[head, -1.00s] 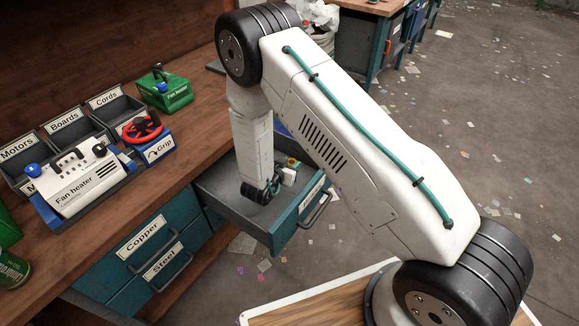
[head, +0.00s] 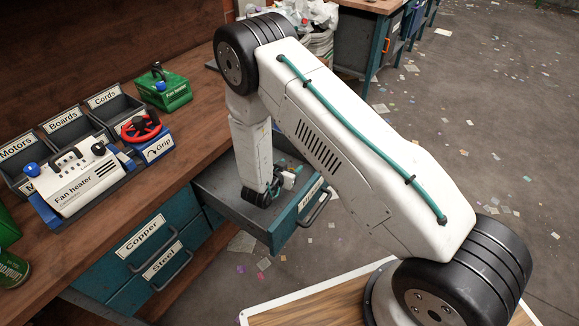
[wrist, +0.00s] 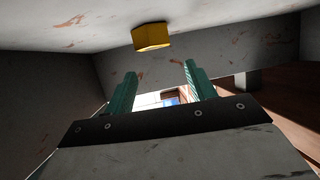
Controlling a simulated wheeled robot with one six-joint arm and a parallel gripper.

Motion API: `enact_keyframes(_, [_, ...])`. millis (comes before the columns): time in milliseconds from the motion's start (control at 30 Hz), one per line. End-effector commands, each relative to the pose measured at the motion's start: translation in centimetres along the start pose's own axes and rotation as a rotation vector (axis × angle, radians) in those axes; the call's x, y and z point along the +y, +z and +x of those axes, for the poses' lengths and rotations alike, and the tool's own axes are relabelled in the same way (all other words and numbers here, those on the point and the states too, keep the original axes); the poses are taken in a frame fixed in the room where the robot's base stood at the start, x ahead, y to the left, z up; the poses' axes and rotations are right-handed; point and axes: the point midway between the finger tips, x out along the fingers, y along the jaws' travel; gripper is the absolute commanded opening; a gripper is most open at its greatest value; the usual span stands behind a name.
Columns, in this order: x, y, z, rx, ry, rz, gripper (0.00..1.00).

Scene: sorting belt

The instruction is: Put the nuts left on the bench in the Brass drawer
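My gripper (head: 272,190) reaches down inside an open grey drawer with a teal front (head: 288,226); the arm hides part of the drawer and its label, so I cannot read it. In the wrist view, the two teal fingers (wrist: 160,85) stand apart with nothing gripped between them. A yellow brass-coloured nut (wrist: 151,37) lies on a grey scuffed surface beyond the fingertips, apart from them. Small white and yellow pieces (head: 289,180) show beside the gripper in the drawer, too small to identify. I see no loose nut on the visible bench top (head: 190,140).
Closed Copper (head: 143,236) and Steel (head: 162,262) drawers are left of the open one. The bench front is clear.

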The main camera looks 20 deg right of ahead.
Motion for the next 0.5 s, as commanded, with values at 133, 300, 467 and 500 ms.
enact_keyframes(133, [0.0,0.0,0.0,0.0,0.0,0.0,0.55])
enact_keyframes(300, [0.0,-0.7,-0.3,0.0,0.0,0.001,0.55])
enact_keyframes(467, [-0.1,-1.1,-2.7,0.0,-0.004,-0.002,0.55])
enact_keyframes(500, [-0.1,-1.1,-3.5,0.0,-0.005,-0.002,0.55])
